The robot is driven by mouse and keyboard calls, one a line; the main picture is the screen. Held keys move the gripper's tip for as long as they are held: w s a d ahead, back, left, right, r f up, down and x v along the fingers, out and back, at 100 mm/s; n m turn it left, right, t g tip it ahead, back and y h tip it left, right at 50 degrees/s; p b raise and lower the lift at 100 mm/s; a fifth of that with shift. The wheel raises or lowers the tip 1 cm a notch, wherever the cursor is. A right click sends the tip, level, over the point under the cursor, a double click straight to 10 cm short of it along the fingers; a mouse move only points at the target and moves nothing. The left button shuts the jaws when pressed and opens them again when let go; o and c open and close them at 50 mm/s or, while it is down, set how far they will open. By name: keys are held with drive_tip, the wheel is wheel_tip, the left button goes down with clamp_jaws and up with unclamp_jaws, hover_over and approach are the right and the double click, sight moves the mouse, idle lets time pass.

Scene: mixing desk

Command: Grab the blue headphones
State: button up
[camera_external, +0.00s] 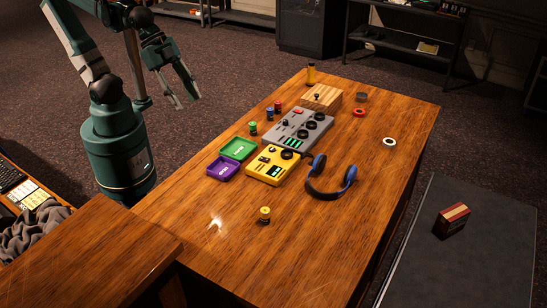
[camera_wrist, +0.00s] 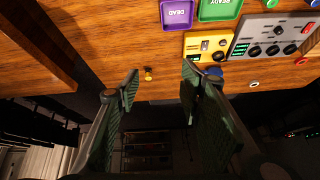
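The blue headphones (camera_external: 319,165) lie on the wooden desk, right of the yellow box. They have blue ear cups and a dark band curving toward the near side. In the wrist view only a bit of blue (camera_wrist: 214,70) shows beside the right finger, which hides most of them. My gripper (camera_external: 188,102) is open and empty, raised beyond the desk's left edge and well apart from the headphones. Its two spread fingers also show in the wrist view (camera_wrist: 160,71).
A yellow control box (camera_external: 268,170), grey mixer (camera_external: 283,134), green tray (camera_external: 238,148) and purple tray (camera_external: 221,168) stand left of the headphones. A small yellow-black item (camera_external: 264,215) sits nearer. A white ring (camera_external: 389,142) lies farther right. The near desk is mostly clear.

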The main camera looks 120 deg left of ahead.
drive_tip(key=w+a+r+m+g, duration=0.15)
drive_tip(key=w+r, duration=0.25)
drive_tip(key=w, duration=0.4)
drive_tip(key=m+g+h+p, duration=0.3)
drive_tip(key=m+g+h, duration=0.15)
drive_tip(key=m, duration=1.05)
hover_over(350, 169)
drive_tip(key=a, duration=0.2)
drive_tip(key=f, duration=2.4)
drive_tip(key=shift+d+f, duration=0.2)
drive_tip(key=shift+f, duration=0.2)
drive_tip(key=shift+a+f, duration=0.15)
drive_tip(key=shift+f, duration=0.2)
drive_tip(key=shift+x, duration=1.25)
